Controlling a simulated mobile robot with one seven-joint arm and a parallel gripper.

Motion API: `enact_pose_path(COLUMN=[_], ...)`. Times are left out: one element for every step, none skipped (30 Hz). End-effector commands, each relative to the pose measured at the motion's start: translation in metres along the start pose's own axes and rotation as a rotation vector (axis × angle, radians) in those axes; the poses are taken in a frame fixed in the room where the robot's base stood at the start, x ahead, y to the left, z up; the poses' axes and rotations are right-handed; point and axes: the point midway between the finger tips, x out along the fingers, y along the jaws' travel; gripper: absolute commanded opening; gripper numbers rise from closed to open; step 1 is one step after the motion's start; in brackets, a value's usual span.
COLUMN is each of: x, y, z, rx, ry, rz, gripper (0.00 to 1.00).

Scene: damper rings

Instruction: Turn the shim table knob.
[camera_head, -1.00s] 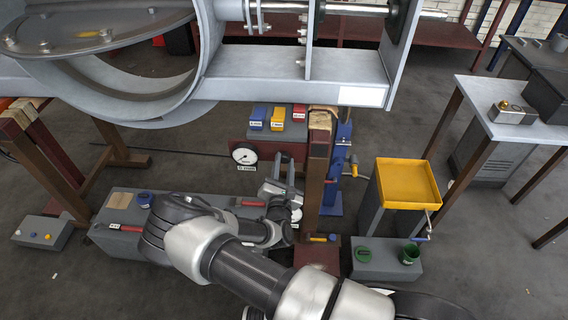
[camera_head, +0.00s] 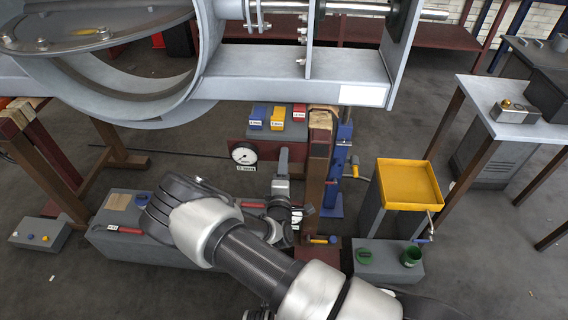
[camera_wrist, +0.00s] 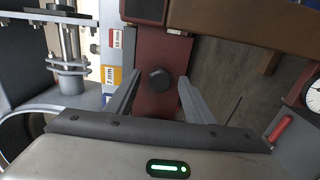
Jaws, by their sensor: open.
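A dark, round, faceted knob (camera_wrist: 159,79) sits on the red-brown front face of the shim table (camera_wrist: 156,104) in the wrist view. My gripper (camera_wrist: 160,80) is open, with one finger to the left and one to the right of the knob in the picture. Neither finger visibly touches it, and I cannot tell how much depth lies between fingertips and knob. In the head view my gripper (camera_head: 283,156) points up at the front of the red shim table (camera_head: 262,148), seen nearly edge-on. The knob cannot be made out there.
Blue, yellow and red labelled bins (camera_head: 278,124) stand on the table. A dial gauge (camera_head: 243,154) is close to the left of my gripper, and a brown wooden post (camera_head: 316,165) is close to the right. A large grey duct frame (camera_head: 290,75) overhangs above.

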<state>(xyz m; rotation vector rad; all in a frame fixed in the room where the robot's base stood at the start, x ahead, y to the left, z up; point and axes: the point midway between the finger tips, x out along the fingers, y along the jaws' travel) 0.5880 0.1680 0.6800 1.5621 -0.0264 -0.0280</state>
Motion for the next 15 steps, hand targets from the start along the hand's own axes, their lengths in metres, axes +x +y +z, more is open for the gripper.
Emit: enact_pose_path(x=[0.000, 0.000, -0.001, -0.001, -0.002, -0.003, -0.004, -0.005, -0.006, -0.008, -0.009, -0.010, -0.011, -0.013, -0.014], y=[0.000, 0.000, 0.000, 0.001, 0.001, 0.001, 0.001, 0.001, 0.001, 0.001, 0.001, 0.001, 0.001, 0.001, 0.001], z=[0.000, 0.000, 0.000, 0.000, 0.000, 0.000, 0.000, 0.000, 0.000, 0.000, 0.000, -0.001, 0.000, 0.000, -0.001], rx=[0.000, -0.001, -0.001, -0.001, -0.001, -0.001, -0.001, -0.001, -0.001, -0.001, -0.001, -0.001, -0.001, -0.001, -0.002], ry=[0.000, 0.000, 0.000, 0.000, 0.000, 0.000, 0.000, 0.000, 0.001, 0.001, 0.001, 0.001, 0.001, 0.001, 0.001], rz=[0.000, 0.000, 0.000, 0.000, 0.000, 0.000, 0.000, 0.001, 0.001, 0.000, 0.000, 0.000, 0.000, 0.000, 0.000], gripper=[0.48, 0.48, 0.48, 0.48, 0.48, 0.48, 0.48, 0.48, 0.48, 0.48, 0.48, 0.48, 0.48, 0.48, 0.48])
